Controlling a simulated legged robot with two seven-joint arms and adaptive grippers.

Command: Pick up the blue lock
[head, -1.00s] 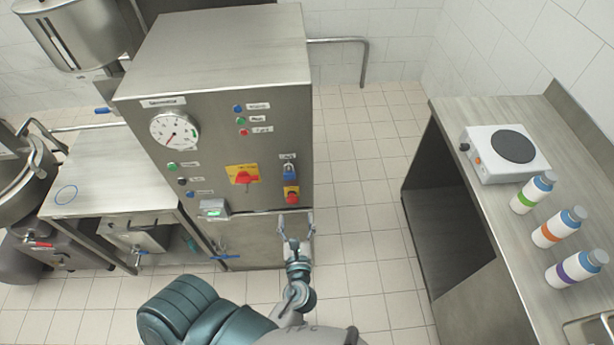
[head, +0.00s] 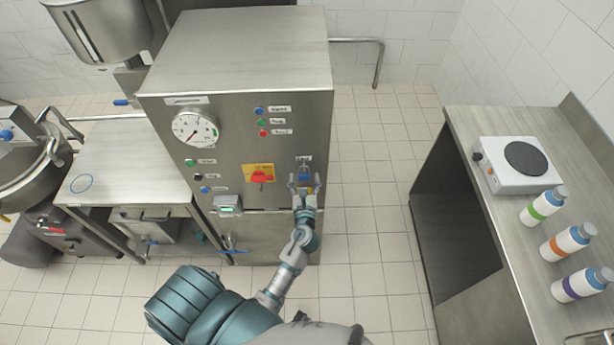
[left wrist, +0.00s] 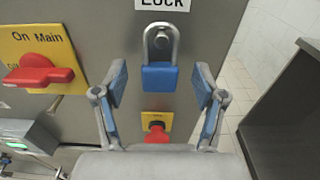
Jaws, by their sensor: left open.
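The blue lock (left wrist: 160,77) is a padlock with a grey shackle on the front of the steel cabinet, under a label that reads "Lock". In the head view the lock (head: 305,171) is partly hidden by my gripper. My left gripper (head: 305,182) is open in front of the cabinet. In the left wrist view its two fingers (left wrist: 161,86) stand to the left and right of the lock, with a gap on each side. Nothing is between the fingers except the lock's view. My right gripper is not in view.
A red emergency knob (left wrist: 157,134) on a yellow plate sits just below the lock. A red main switch (left wrist: 38,72) is to its left on the steel cabinet (head: 240,50). A counter with a hot plate (head: 515,166) and bottles stands at the right.

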